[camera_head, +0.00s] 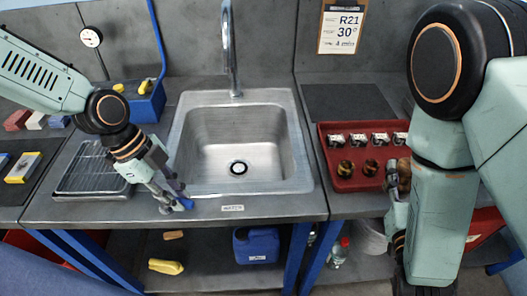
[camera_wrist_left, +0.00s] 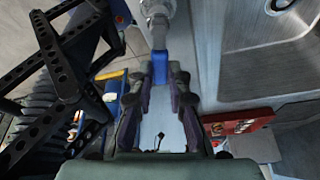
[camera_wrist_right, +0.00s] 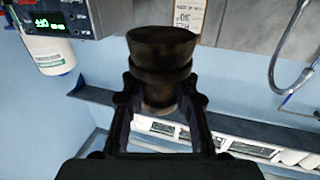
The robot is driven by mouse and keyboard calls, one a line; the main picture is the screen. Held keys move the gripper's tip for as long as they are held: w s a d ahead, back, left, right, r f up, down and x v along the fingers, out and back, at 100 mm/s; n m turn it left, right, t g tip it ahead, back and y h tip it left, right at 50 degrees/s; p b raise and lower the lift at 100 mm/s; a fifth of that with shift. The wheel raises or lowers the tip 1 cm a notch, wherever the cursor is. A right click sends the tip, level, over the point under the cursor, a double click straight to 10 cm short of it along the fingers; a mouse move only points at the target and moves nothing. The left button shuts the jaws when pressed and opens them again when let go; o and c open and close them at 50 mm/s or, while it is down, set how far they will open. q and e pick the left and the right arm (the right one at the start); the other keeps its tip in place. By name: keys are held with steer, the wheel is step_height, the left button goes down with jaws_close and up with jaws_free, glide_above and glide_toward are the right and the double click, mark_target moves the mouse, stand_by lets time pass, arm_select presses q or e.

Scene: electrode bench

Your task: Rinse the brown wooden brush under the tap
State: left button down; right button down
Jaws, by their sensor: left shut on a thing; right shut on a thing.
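My right gripper (camera_wrist_right: 160,125) is shut on the brown wooden brush (camera_wrist_right: 160,60), a dark round piece with a flared top. In the head view the brush (camera_head: 404,172) shows partly behind my right arm, at the red tray's right side. My left gripper (camera_head: 172,194) is shut on a blue handle (camera_head: 186,203) at the counter's front edge, left of the sink label. In the left wrist view this handle (camera_wrist_left: 160,68) joins a grey metal fitting. The chrome tap (camera_head: 229,50) stands behind the steel sink (camera_head: 197,125). I cannot make out running water.
The red tray (camera_head: 326,150) right of the sink holds metal parts and brown round pieces. A wire drying rack (camera_head: 92,168) lies left of the sink. A blue bin (camera_head: 148,103) stands behind it. The sink basin is empty. A blue canister (camera_head: 256,245) stands on the shelf below.

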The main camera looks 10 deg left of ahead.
arm_select(q)
steer(key=c, duration=1.3)
jaws_free()
steer(key=shift+v, duration=5.95)
steer(key=shift+w, duration=0.1)
